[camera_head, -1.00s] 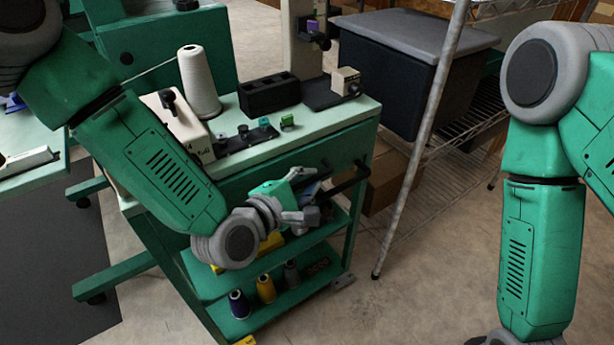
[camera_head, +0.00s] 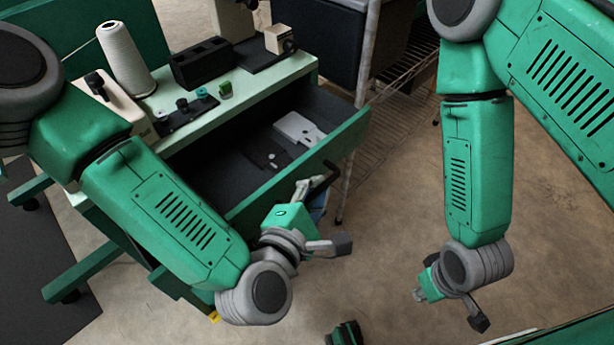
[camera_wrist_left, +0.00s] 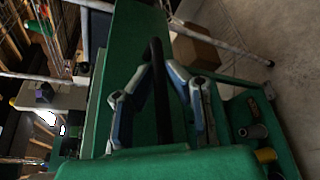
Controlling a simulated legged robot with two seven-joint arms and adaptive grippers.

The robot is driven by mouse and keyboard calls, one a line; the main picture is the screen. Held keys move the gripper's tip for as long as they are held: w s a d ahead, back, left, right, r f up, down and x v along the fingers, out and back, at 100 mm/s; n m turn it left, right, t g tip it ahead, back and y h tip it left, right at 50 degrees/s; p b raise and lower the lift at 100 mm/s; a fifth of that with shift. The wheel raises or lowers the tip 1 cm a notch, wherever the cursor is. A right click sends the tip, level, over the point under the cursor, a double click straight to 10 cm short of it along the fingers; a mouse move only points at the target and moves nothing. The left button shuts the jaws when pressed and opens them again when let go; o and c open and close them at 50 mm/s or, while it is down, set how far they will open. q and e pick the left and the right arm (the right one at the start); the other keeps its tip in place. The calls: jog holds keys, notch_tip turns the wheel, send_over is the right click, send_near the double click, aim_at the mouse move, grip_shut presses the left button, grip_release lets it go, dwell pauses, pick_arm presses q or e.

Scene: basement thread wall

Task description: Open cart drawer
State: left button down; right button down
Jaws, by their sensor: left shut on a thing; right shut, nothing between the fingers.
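The green cart's top drawer is open, with its front panel (camera_head: 340,140) pulled out from the cart and its dark inside (camera_head: 228,163) showing. A black bar handle (camera_head: 327,176) is on the panel; it also shows in the left wrist view (camera_wrist_left: 160,85). My left gripper (camera_head: 312,186) is at the handle. In the left wrist view its two fingers (camera_wrist_left: 160,75) stand on both sides of the bar, shut on it. My right gripper (camera_head: 420,294) is low on the right, away from the cart, shut and empty; its fingertips are small here.
A thread cone (camera_head: 126,60), a black block (camera_head: 203,62) and small parts stand on the cart top (camera_head: 165,92). A pale flat piece (camera_head: 299,128) lies in the drawer. A wire shelf (camera_head: 405,70) stands behind at right.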

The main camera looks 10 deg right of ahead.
pick_arm(q)
jog(key=shift+f, duration=0.1)
jog(key=c, duration=1.6)
grip_release()
jog(key=shift+s, duration=0.1)
jog(key=v, duration=1.1)
jog(key=shift+s+a, duration=0.25)
jog(key=shift+s, duration=0.1)
